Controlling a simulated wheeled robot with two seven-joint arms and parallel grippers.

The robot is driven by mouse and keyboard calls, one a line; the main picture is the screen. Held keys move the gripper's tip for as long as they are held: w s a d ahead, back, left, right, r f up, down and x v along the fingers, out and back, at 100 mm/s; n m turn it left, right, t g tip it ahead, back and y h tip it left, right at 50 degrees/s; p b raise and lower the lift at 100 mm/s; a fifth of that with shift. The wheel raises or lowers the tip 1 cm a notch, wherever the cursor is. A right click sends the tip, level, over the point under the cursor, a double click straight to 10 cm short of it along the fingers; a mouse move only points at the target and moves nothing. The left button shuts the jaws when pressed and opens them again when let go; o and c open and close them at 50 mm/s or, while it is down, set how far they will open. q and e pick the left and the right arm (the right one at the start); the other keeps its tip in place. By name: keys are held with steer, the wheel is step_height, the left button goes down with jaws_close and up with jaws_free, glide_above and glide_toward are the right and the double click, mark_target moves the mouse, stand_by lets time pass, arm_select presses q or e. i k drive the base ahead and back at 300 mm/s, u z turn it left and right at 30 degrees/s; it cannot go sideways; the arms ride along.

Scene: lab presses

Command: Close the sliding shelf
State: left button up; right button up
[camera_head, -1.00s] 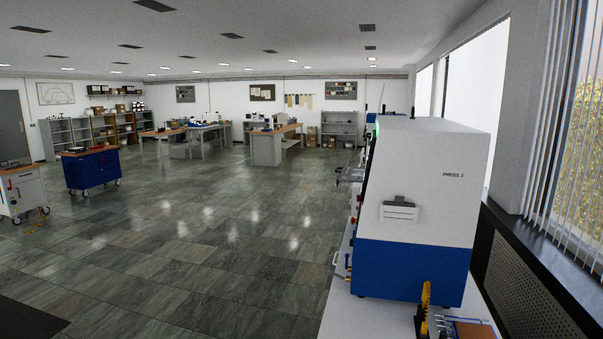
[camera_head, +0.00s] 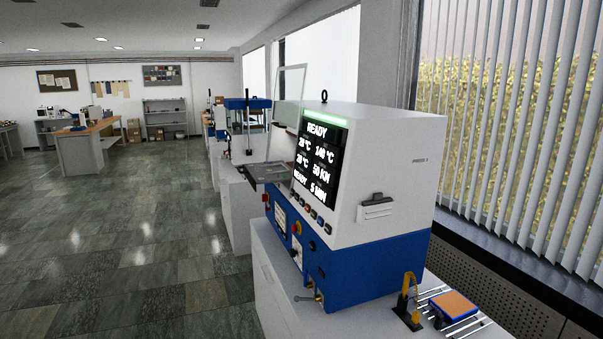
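The press (camera_head: 385,170), a white and blue machine marked as a press, stands on a white cabinet at the right. Its lit display (camera_head: 318,165) reads READY. A dark flat shelf or tray (camera_head: 266,172) sticks out to the left from the front of the press. It appears to be the sliding shelf, pulled out. A clear framed door or guard (camera_head: 290,97) stands raised above it. The inside of the press is hidden at this angle. Neither of my grippers is in view.
The white cabinet (camera_head: 270,285) under the press borders open tiled floor (camera_head: 140,260) on the left. A blue-framed machine (camera_head: 247,125) stands beyond the press. A rack with an orange and blue block (camera_head: 453,305) sits at the near right. A workbench (camera_head: 85,150) stands far left.

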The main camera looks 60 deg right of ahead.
mark_target(256, 173)
steer(key=z, duration=0.9)
steer(key=i, duration=2.35)
steer(key=z, duration=0.3)
steer(key=i, duration=1.3)
steer(key=z, duration=1.1)
